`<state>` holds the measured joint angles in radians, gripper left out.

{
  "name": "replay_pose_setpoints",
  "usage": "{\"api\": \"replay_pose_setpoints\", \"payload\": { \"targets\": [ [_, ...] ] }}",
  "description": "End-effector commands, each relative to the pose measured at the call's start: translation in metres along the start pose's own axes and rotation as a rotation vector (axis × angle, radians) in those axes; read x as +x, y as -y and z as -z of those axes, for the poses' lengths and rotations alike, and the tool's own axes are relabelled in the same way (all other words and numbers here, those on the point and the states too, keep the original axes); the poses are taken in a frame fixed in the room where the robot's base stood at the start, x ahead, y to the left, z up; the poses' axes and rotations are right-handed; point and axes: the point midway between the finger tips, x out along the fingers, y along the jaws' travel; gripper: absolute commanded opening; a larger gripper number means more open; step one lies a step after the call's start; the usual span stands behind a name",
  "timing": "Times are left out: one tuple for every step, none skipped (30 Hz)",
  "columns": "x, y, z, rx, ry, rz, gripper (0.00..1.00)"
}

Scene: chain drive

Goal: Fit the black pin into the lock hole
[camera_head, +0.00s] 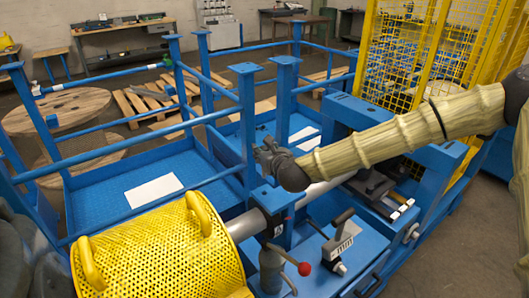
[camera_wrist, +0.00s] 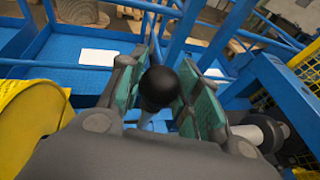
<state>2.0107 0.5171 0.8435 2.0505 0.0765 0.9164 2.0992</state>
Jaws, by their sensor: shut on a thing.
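The black pin (camera_wrist: 159,88) shows in the wrist view as a round black knob between the green-lined pads of my gripper (camera_wrist: 157,70). My gripper is shut on it, one finger on each side. A pale grey rod shows just below the knob; I cannot tell whether it belongs to the pin. In the head view my gripper (camera_head: 268,156) hangs over the blue frame, above the grey shaft and beside a blue post. The pin cannot be made out there. I cannot make out the lock hole in either view.
A yellow perforated guard (camera_head: 155,262) stands at the front left. Blue railings (camera_head: 130,142) surround the platform beyond my gripper. A lever with a red knob (camera_head: 304,269) and a black-handled block (camera_head: 338,241) sit in front. A yellow mesh cage (camera_head: 408,55) stands behind my arm.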

Motion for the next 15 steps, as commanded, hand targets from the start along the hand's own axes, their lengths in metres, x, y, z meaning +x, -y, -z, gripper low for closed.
{"api": "replay_pose_setpoints", "payload": {
  "targets": [
    [0.000,0.000,0.000,0.000,0.000,0.001,0.05],
    [0.000,0.001,0.001,0.001,0.000,0.001,0.05],
    [0.000,0.001,0.001,0.001,0.000,0.001,0.05],
    [0.000,0.001,0.001,0.001,0.000,0.001,0.05],
    [0.000,0.001,0.001,0.002,0.000,0.001,0.05],
    [-0.001,0.002,0.002,0.003,0.000,0.002,0.05],
    [-0.001,0.002,0.002,0.004,0.000,0.003,0.05],
    [-0.001,0.003,0.003,0.005,0.000,0.003,0.05],
    [-0.002,0.003,0.003,0.006,0.000,0.003,0.05],
    [-0.001,0.003,0.004,0.005,-0.001,0.002,0.05],
    [-0.001,0.002,0.006,0.005,-0.001,0.002,0.05],
    [0.000,0.002,0.009,0.004,-0.001,0.002,0.05],
    [0.001,0.002,0.011,0.004,-0.001,0.002,0.05],
    [0.002,0.002,0.013,0.004,-0.001,0.002,0.05],
    [0.003,0.002,0.016,0.004,-0.001,0.002,0.05]
  ]
}}
